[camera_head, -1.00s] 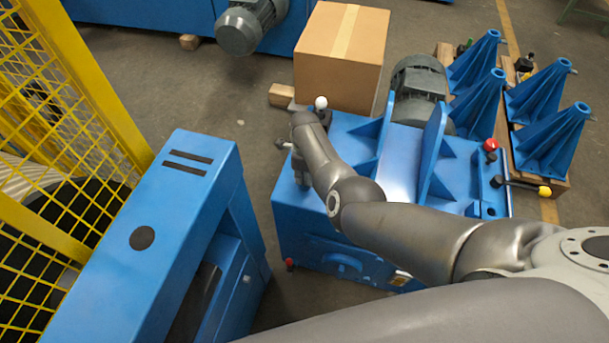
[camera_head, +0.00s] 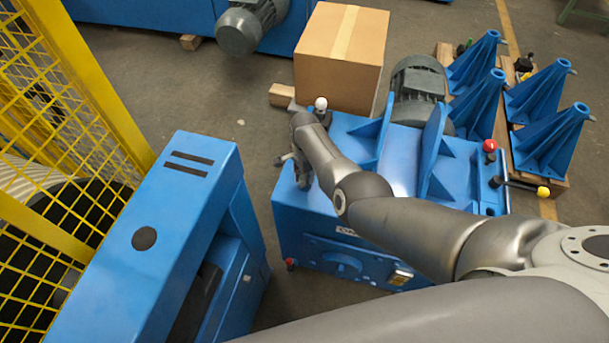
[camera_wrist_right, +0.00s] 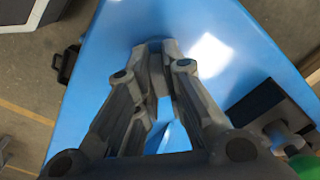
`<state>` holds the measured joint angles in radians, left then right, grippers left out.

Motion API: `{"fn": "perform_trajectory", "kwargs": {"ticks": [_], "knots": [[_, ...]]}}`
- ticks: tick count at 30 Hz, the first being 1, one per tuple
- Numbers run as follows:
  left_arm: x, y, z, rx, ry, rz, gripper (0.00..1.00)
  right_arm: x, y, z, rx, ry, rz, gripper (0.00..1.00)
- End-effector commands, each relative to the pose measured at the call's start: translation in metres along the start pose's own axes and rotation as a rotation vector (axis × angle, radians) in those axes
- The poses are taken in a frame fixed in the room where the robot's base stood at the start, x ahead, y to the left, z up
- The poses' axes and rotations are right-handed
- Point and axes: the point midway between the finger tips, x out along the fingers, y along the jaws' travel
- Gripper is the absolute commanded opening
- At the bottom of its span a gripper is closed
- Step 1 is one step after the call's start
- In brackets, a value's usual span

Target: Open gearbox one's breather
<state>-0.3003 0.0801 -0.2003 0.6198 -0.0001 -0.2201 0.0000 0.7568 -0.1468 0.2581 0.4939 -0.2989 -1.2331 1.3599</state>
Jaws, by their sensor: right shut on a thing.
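My right gripper (camera_head: 298,176) reaches to the left edge of a blue machine housing (camera_head: 300,222) in the head view. In the right wrist view its dark fingers (camera_wrist_right: 158,62) converge in front of a smooth blue face (camera_wrist_right: 100,60). The fingers are shut on a small part that they hide. I cannot make out the breather, nor tell whether the held part is it. A grey stub (camera_head: 282,159) sticks out left of the fingers in the head view. My left gripper is not in view.
A white ball knob (camera_head: 321,104) stands just behind my right wrist. A green piece (camera_wrist_right: 298,168) and black block (camera_wrist_right: 262,105) sit close right of the fingers. A blue cabinet (camera_head: 205,185) and yellow mesh fence (camera_head: 70,110) stand left. A cardboard box (camera_head: 340,75) stands behind.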

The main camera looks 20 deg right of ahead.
Motion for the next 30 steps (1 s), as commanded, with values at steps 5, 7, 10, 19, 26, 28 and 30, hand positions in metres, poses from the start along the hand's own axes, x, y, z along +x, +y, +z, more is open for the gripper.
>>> {"fn": "perform_trajectory", "kwargs": {"ticks": [5,7,10,19,26,28,30], "knots": [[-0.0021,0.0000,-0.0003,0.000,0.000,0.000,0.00,0.0001,0.0005,-0.0004,-0.170,0.001,0.001,0.00],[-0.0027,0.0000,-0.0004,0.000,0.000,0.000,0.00,0.0002,0.0006,-0.0006,-0.235,0.001,0.001,0.00],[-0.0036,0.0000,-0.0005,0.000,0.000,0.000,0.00,0.0002,0.0004,-0.0010,-0.330,0.002,0.001,0.00],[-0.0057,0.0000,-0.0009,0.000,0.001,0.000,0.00,0.0007,0.0009,-0.0005,-0.615,0.001,0.002,0.00],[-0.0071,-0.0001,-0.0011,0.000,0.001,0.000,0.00,0.0009,0.0010,-0.0006,-0.834,0.001,0.003,0.00],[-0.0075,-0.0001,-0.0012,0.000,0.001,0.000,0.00,0.0010,0.0011,-0.0007,-0.900,0.001,0.003,0.00],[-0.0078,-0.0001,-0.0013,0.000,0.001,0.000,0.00,0.0011,0.0011,-0.0007,-0.966,0.000,0.002,0.00]]}}
